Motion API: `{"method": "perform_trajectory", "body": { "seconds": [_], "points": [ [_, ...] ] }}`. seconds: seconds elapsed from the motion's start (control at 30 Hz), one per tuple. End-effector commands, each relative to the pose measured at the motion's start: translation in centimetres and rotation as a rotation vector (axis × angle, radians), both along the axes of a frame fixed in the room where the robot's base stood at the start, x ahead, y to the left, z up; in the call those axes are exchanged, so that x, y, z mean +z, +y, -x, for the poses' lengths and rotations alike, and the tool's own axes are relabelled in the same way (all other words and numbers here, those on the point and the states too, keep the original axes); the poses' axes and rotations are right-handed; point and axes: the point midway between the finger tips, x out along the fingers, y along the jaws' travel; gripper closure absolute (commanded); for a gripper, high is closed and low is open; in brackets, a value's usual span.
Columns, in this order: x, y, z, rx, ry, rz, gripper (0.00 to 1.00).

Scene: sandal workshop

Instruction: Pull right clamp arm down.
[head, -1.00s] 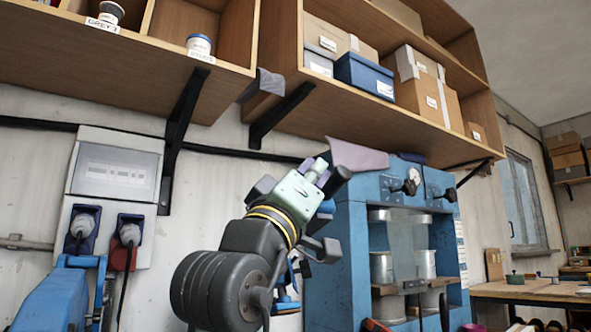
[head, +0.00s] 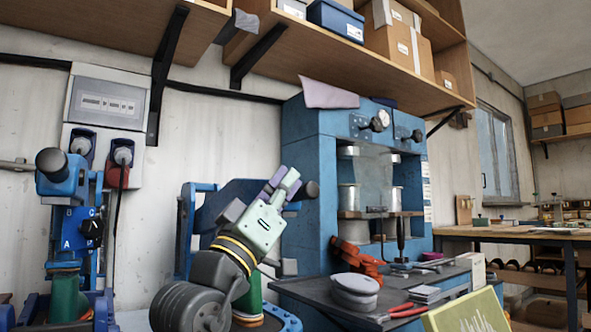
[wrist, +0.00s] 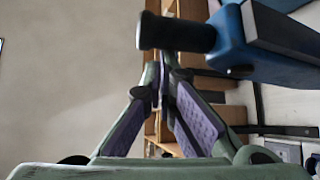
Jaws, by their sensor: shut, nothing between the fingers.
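The right clamp arm is a blue lever (head: 240,196) rising behind my arm in the head view. A black knob (head: 312,189) sits at its end. In the wrist view the black knob (wrist: 176,33) and blue arm (wrist: 250,40) show close, at top centre and right. My gripper (head: 287,180) has a pale green body and purple finger pads. Its shut, empty fingertips (wrist: 166,66) appear just below the knob in the wrist view; I cannot tell whether they touch it. My arm hides much of the right clamp's lower part.
A second blue clamp with a black knob (head: 53,163) stands at the left. A blue press (head: 310,150) stands behind and right of my gripper. Wooden shelves (head: 350,62) hang above. A dark bench (head: 440,282) holds tools at the lower right.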

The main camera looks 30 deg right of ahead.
Motion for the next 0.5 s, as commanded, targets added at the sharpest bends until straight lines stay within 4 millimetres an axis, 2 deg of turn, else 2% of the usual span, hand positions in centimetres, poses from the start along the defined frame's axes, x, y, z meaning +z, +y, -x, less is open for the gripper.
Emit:
{"method": "perform_trajectory", "body": {
  "seconds": [0.17,0.5],
  "points": [
    [-1.2,-0.1,-0.9,0.0,0.004,-0.005,1.0],
    [-1.6,-0.5,-1.1,-0.004,0.007,-0.014,1.0]
  ]
}}
